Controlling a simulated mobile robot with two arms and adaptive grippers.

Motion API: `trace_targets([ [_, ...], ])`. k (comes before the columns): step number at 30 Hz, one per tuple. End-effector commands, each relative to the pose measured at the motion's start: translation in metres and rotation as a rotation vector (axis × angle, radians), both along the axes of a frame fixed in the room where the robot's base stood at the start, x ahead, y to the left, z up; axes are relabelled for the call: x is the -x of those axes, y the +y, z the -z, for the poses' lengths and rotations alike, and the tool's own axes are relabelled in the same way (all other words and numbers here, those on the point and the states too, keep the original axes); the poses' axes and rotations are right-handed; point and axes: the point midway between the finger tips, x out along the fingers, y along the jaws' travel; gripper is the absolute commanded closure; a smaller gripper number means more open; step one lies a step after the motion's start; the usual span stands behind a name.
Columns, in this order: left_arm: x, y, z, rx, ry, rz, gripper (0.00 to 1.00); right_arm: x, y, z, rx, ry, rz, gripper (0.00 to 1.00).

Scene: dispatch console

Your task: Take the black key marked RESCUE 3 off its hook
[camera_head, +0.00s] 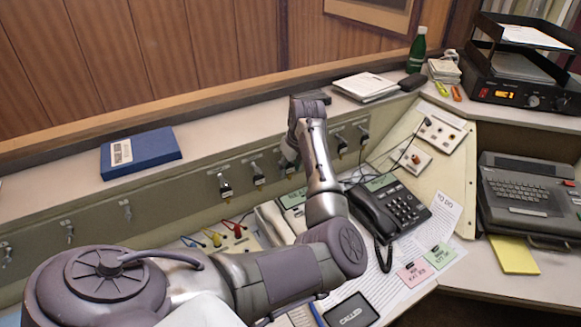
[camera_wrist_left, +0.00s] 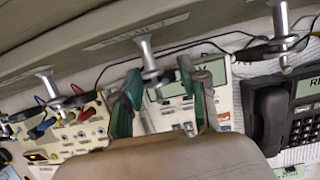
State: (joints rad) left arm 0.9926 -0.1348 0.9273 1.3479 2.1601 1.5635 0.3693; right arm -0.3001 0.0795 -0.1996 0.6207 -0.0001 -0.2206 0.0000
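Several black-headed keys hang from silver hooks on the grey-green panel (camera_head: 195,182); the head view shows one key (camera_head: 226,188) and another (camera_head: 259,175) left of my left gripper. My left gripper shows in the left wrist view (camera_wrist_left: 164,102) with its green fingers apart. A silver hook (camera_wrist_left: 146,52) with a dark key head (camera_wrist_left: 151,76) stands just beyond and between the fingertips; I cannot tell whether they touch it. The label above it (camera_wrist_left: 136,36) is too blurred to read surely, so I cannot tell which key is RESCUE 3. My right gripper is not in view.
Hooks further left, such as this one (camera_head: 127,208), hold no key. Below the panel are a black phone (camera_head: 392,210) and a switch box with coloured leads (camera_head: 236,230). A blue binder (camera_head: 140,153) lies on the ledge. Other hooked keys hang close on both sides.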

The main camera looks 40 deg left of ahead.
Motion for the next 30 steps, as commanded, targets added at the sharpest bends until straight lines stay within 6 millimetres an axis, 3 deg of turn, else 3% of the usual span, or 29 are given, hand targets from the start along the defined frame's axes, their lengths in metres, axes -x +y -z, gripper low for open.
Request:
trace_targets([
  [1, 0.0, 0.0, 0.0, 0.0, 0.0, 0.0, 0.7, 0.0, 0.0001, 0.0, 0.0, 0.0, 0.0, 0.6],
  [6, 0.0, 0.0, 0.0, 0.0, 0.0, 0.0, 0.95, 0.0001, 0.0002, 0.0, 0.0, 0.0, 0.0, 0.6],
  [30, 0.0, -0.0001, -0.0046, 0.0, 0.0, -0.001, 0.96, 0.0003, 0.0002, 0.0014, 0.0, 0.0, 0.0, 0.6],
])
